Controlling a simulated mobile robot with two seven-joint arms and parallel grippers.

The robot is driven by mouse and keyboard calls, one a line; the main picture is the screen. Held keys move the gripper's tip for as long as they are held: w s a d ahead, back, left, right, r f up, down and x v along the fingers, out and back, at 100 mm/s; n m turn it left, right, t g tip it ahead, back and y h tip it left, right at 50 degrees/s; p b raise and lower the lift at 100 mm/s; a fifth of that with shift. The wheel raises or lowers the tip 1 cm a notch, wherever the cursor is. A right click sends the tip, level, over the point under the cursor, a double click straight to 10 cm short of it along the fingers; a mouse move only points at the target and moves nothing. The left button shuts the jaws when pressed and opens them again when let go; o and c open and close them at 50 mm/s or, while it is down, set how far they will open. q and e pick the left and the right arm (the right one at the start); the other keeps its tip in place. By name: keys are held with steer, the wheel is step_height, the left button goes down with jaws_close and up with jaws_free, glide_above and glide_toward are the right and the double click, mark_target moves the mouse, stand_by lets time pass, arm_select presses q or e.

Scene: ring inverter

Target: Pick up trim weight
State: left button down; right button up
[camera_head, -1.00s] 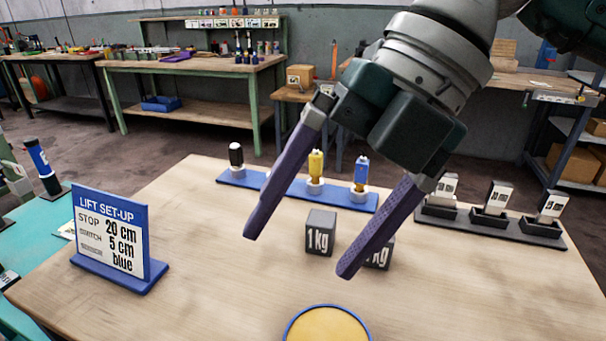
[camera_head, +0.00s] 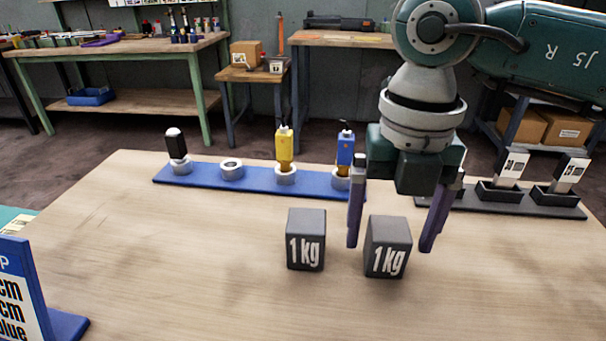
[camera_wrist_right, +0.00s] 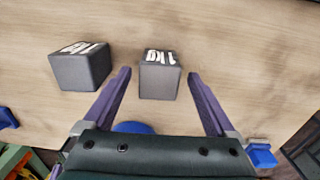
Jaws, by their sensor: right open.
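Two dark grey cube weights marked "1 kg" stand side by side on the wooden table. The left weight (camera_head: 306,240) stands apart from my gripper. The right weight (camera_head: 387,247) is below and between the fingers of my right gripper (camera_head: 398,232), which is open and points down. In the right wrist view the right weight (camera_wrist_right: 160,76) lies ahead, between the open fingers (camera_wrist_right: 163,95), with nothing held. The other weight (camera_wrist_right: 82,67) is outside the fingers, to the left. My left gripper is not in view.
A blue rack (camera_head: 205,178) with grey rings, a yellow part (camera_head: 284,147) and a blue part (camera_head: 345,150) stands behind the weights. A dark rack (camera_head: 540,204) with white-and-grey parts is at the right. A blue-framed sign (camera_head: 22,290) stands at front left. The front middle is clear.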

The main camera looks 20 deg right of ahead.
steer(key=shift+f, duration=0.75)
steer(key=shift+w, duration=0.1)
jaws_close()
steer(key=shift+r, duration=0.15)
